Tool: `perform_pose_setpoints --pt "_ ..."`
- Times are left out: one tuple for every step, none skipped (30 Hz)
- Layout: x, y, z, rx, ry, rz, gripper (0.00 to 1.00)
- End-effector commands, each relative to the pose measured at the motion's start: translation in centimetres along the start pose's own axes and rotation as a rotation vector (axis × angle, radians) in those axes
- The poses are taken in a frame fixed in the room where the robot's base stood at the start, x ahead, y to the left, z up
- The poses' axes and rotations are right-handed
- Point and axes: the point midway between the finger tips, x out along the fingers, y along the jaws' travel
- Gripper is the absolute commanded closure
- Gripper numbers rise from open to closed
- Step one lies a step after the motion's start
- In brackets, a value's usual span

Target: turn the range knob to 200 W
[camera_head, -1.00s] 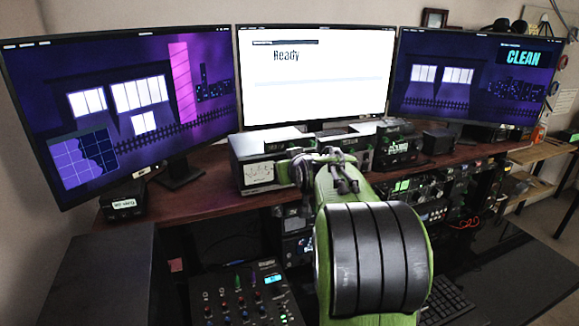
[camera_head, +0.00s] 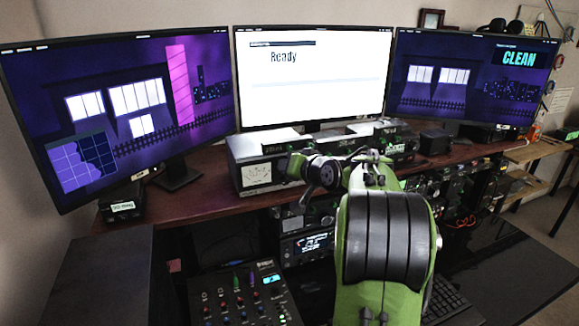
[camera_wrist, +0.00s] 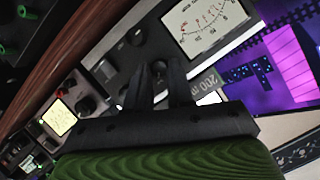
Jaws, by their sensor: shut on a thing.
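The silver-grey tuner (camera_head: 257,174) with a white analog meter stands on the desk under the middle monitor. Its meter (camera_wrist: 205,24) shows large at the top of the wrist view. My gripper (camera_wrist: 160,72) has its two black fingers closed around a small dark knob (camera_wrist: 158,66) on the tuner's front, below the meter in that picture. The fingers hide most of the knob, and I cannot read its pointer or scale. In the head view my gripper (camera_head: 297,166) is at the tuner's front, right of the meter. I cannot tell from the markings which knob it is.
Another dark knob (camera_wrist: 135,37) is close to the fingers on the same panel. A grey label (camera_wrist: 203,83) sits beside the right finger. More radio units (camera_head: 395,148) stand to the right. A mixer (camera_head: 243,296) is at the front below the desk. Three monitors stand behind.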

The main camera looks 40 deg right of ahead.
Motion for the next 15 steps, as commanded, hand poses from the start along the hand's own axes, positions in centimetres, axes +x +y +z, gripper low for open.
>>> perform_pose_setpoints --pt "-0.03 0.07 -0.08 0.006 0.002 -0.001 1.0" --pt "-0.03 0.06 -0.08 0.009 0.001 -0.002 1.0" --pt "-0.03 0.05 -0.07 0.012 0.001 -0.004 1.0" --pt "-0.03 0.05 -0.06 0.013 0.001 -0.005 1.0" --pt "-0.02 0.04 -0.06 0.015 0.001 -0.005 1.0" --pt "-0.02 0.04 -0.05 0.015 0.001 -0.006 1.0" --pt "-0.02 0.04 -0.05 0.016 0.001 -0.006 1.0" --pt "-0.02 0.04 -0.05 0.015 0.001 -0.006 1.0" --pt "-0.01 0.04 -0.04 0.015 0.001 -0.006 1.0" --pt "-0.01 0.04 -0.04 0.015 0.001 -0.006 1.0" --pt "-0.01 0.04 -0.04 0.015 0.001 -0.005 1.0" --pt "-0.01 0.04 -0.04 0.015 0.001 -0.005 1.0" --pt "-0.01 0.04 -0.04 0.015 0.001 -0.005 1.0" --pt "-0.01 0.05 -0.04 0.015 0.001 -0.005 1.0" --pt "-0.01 0.05 -0.04 0.015 0.001 -0.005 0.73"
